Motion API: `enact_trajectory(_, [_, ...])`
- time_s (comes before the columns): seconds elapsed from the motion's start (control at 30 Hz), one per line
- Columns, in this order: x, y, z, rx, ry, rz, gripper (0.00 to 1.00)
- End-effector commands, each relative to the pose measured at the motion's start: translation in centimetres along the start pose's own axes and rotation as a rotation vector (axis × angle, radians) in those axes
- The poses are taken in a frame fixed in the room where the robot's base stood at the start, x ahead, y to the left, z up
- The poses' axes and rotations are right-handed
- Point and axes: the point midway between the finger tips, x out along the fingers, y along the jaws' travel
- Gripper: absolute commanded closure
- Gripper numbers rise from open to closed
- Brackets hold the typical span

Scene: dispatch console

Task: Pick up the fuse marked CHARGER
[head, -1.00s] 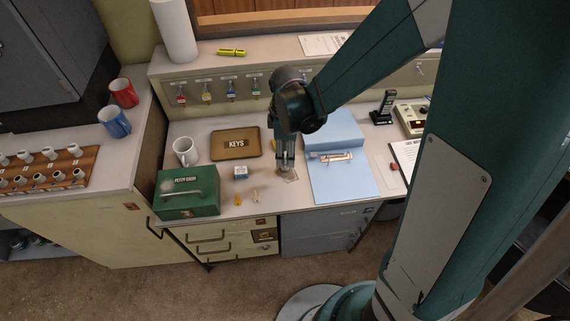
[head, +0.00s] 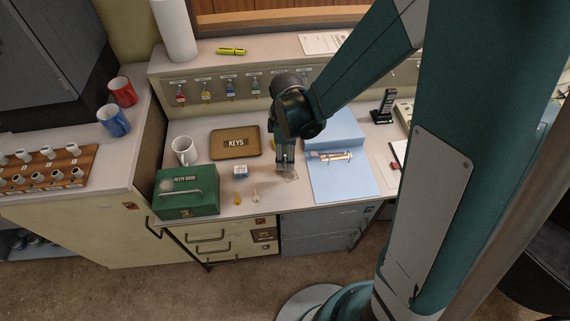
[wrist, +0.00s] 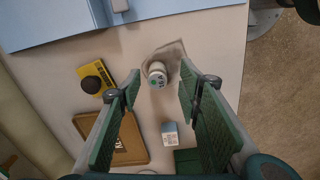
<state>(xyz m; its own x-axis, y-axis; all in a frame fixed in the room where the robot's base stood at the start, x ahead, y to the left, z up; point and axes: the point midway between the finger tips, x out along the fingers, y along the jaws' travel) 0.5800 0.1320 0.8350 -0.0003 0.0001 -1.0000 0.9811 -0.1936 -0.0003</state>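A small white cylinder with a greenish marked end, which looks like a fuse (wrist: 157,75), sits on a crumpled, see-through wrapper (wrist: 176,52) in the wrist view. I cannot read its marking, so I cannot tell if it says CHARGER. My gripper (wrist: 160,84) is open, with one finger on each side of this fuse and a gap to each. In the head view my gripper (head: 285,162) points down at the desk between the keys tray and the blue folder. The fuse is hidden or too small there; the wrapper (head: 290,175) shows at the fingertips.
A blue-and-white box (head: 240,172), green cash box (head: 187,191), KEYS tray (head: 237,152) and mug (head: 184,150) stand left of my gripper. A blue folder (head: 342,184) lies right. A yellow block with a black knob (wrist: 95,80) is close by.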

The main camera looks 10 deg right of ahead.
Motion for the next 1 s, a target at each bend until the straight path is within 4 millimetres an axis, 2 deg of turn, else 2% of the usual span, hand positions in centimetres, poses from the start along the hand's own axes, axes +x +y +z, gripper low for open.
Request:
enact_trajectory(0.27, [0.8, 0.1, -0.1, 0.000, 0.000, 0.000, 0.65])
enact_trajectory(0.7, [4.8, 0.4, -0.2, 0.000, 0.000, 0.000, 0.65])
enact_trajectory(1.0, [5.2, 0.4, -0.2, 0.000, 0.000, 0.000, 0.65])
